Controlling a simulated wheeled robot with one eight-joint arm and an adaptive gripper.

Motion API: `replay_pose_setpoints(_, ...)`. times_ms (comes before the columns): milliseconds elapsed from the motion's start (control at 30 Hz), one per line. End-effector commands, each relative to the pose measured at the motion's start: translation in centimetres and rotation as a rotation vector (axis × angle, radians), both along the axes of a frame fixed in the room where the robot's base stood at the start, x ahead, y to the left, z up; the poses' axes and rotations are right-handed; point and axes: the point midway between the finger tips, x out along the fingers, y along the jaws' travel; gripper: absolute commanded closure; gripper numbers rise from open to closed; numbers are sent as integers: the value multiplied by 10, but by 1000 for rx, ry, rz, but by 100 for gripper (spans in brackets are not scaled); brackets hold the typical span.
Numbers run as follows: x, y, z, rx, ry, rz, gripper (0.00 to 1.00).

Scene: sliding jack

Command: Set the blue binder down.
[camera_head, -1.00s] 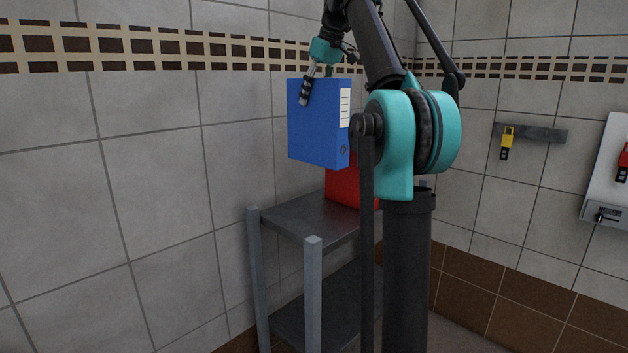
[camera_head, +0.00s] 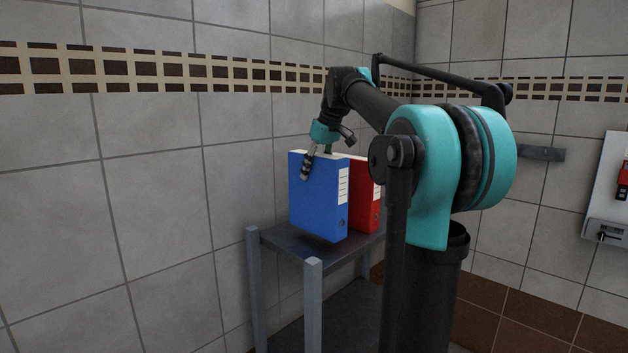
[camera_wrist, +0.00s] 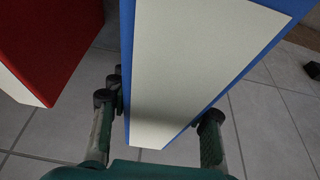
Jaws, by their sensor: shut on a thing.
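The blue binder (camera_head: 315,200) is upright at the top of the grey metal shelf (camera_head: 275,238), its labelled spine turned to the right. Its bottom edge is at or just above the shelf surface; I cannot tell if it touches. My gripper (camera_head: 314,162) is shut on its top edge from above, one finger on the near cover. In the wrist view the pale top of the blue binder (camera_wrist: 195,60) lies between my two fingers.
A red binder (camera_head: 364,190) stands upright on the shelf, just behind and right of the blue one; it also shows in the wrist view (camera_wrist: 50,45) with a gap between. The tiled wall (camera_head: 150,190) is close behind the shelf. The shelf's front-left top is clear.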

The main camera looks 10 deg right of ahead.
Motion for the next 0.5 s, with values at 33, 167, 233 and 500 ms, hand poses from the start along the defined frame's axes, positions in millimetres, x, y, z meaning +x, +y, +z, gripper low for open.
replay_pose_setpoints(33,0,0,-6,0,0,0,100)
replay_pose_setpoints(167,0,0,-24,0,0,0,100)
replay_pose_setpoints(233,0,0,-28,0,0,0,100)
replay_pose_setpoints(500,0,0,-29,0,0,0,100)
